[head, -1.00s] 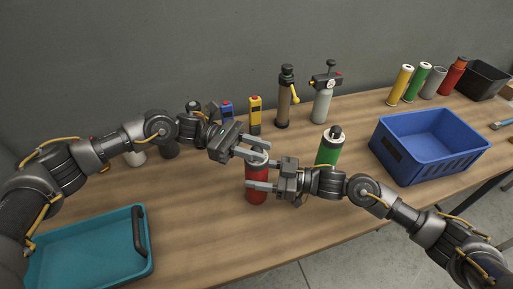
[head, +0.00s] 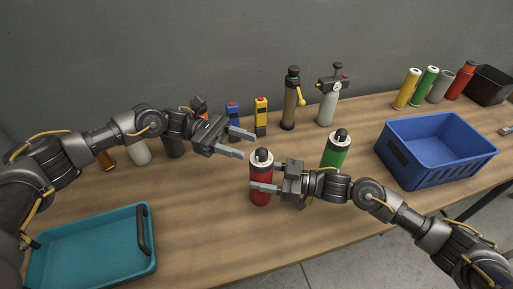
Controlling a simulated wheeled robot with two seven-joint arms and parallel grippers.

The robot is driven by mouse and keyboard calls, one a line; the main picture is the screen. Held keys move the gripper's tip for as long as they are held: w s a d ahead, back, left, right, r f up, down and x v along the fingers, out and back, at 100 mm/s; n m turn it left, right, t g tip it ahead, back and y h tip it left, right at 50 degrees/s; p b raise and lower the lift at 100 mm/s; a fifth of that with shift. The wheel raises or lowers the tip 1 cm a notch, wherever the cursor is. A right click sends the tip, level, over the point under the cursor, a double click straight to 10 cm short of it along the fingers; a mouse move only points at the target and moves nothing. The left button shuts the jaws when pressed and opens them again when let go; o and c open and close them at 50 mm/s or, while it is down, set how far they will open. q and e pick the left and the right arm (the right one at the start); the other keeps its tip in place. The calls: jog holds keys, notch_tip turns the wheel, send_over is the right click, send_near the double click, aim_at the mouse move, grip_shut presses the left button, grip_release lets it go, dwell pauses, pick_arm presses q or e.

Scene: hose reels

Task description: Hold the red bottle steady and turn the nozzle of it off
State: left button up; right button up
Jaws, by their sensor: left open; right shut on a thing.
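The red bottle (head: 261,190) stands upright near the middle of the table. Its pale top carries a dark nozzle (head: 262,155). My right gripper (head: 270,178) is shut on the bottle's body from the right, one finger across its front. My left gripper (head: 246,145) is open and empty, just up and left of the nozzle and apart from it. The far side of the bottle is partly hidden by my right gripper.
A green bottle (head: 335,152) stands right of the red one, behind my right arm. A blue crate (head: 440,165) is at right and a teal tray (head: 95,250) at front left. A yellow device (head: 261,118) and several bottles stand along the back.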

pick_arm(q)
jog(key=v, duration=0.6)
pick_arm(e)
jog(key=o, duration=1.3)
jog(key=shift+c, duration=0.2)
